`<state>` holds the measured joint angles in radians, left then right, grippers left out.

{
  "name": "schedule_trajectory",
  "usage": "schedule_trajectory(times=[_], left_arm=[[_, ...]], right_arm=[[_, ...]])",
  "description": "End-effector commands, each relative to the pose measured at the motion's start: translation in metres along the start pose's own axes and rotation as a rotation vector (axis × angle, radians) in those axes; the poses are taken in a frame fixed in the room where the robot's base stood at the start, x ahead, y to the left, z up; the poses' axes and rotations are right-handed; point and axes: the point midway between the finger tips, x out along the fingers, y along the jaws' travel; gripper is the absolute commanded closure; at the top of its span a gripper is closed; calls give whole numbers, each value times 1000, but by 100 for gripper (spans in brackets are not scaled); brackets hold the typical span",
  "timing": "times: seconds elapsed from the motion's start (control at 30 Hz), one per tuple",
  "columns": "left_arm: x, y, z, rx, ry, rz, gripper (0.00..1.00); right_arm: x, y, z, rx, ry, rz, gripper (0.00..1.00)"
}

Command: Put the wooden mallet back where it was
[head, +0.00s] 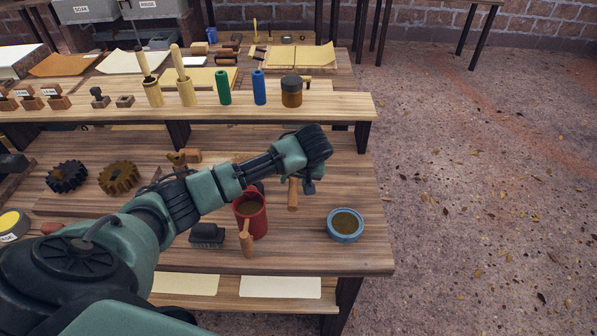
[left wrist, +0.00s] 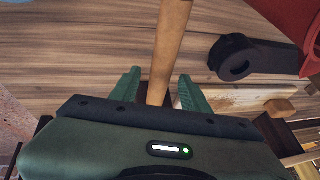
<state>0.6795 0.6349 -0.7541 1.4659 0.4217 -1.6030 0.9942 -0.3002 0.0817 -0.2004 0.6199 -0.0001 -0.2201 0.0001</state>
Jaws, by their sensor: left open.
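My left gripper (head: 308,184) hangs over the right part of the near bench. In the left wrist view my left gripper (left wrist: 159,76) is open, with a green finger on each side of a round wooden handle (left wrist: 168,45). A gap shows beside the handle. The wooden handle (head: 293,194) also shows below the gripper in the head view. It looks like the mallet's handle, but its head is hidden, so I cannot be sure. My right gripper is not in view.
A blue-rimmed bowl (head: 345,238) stands to the right. A black brush (head: 207,235) lies further left.

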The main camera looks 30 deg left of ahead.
Motion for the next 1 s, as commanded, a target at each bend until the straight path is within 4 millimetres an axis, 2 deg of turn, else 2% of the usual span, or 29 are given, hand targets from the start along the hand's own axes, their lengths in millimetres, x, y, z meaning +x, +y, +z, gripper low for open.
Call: schedule_trajectory(times=[0.2,0.43,0.6,0.9,1.0], left_arm=[[-49,2,-1,0,4,5,54],[-86,1,0,0,2,3,54],[-96,0,0,-1,1,0,54],[-97,0,0,1,0,1,54],[-92,7,13,31,-9,17,54]], right_arm=[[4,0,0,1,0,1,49],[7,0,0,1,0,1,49],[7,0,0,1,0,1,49],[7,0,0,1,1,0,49],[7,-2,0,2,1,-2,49]])
